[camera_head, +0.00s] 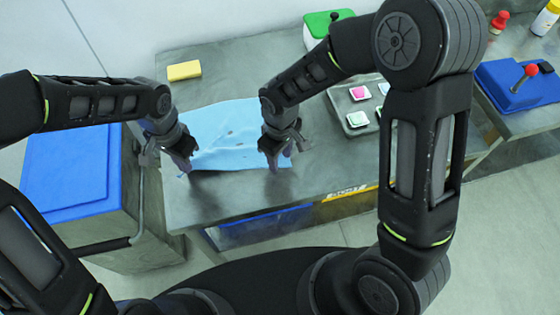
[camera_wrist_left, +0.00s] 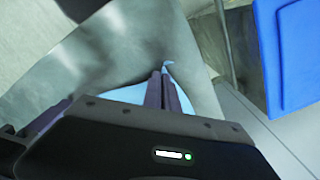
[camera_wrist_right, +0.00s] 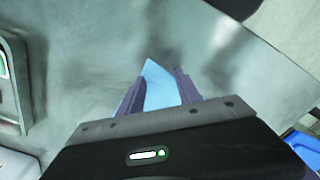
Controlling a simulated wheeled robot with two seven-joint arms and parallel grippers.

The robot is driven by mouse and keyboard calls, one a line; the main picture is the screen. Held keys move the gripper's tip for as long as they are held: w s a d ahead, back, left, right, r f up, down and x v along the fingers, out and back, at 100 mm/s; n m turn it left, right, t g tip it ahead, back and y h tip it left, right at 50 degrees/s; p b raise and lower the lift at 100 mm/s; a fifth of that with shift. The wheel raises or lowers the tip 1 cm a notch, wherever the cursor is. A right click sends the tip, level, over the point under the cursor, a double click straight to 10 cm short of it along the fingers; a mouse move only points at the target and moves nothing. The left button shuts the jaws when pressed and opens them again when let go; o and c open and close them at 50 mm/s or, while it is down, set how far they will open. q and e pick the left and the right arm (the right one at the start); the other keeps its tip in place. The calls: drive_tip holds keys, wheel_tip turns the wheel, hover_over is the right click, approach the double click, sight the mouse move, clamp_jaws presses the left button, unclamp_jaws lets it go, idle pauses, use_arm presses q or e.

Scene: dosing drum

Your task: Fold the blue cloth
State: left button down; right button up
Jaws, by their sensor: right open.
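The light blue cloth (camera_head: 222,125) lies spread on the grey table, with small darker marks on it. My left gripper (camera_head: 183,163) is at the cloth's near left corner. In the left wrist view its fingers (camera_wrist_left: 161,82) are close together, with a tip of the cloth (camera_wrist_left: 168,66) sticking out past them. My right gripper (camera_head: 275,163) is open at the near right corner. In the right wrist view a pointed corner of the cloth (camera_wrist_right: 160,88) lies between its spread fingers (camera_wrist_right: 160,88). Both grippers and forearms hide parts of the cloth's edges.
A yellow sponge-like block (camera_head: 184,70) lies behind the cloth. A grey tray (camera_head: 341,100) with small coloured pieces is to the right, and a green-lidded container (camera_head: 325,22) stands behind. A blue-topped unit (camera_head: 68,170) is at left. The table's front strip (camera_head: 225,190) is bare.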

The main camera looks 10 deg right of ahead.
drive_tip(key=shift+s+f, duration=0.15)
drive_tip(key=shift+s, duration=0.05)
clamp_jaws()
idle(1.2)
drive_tip(key=shift+w+r, duration=0.15)
drive_tip(key=shift+r, duration=2.4)
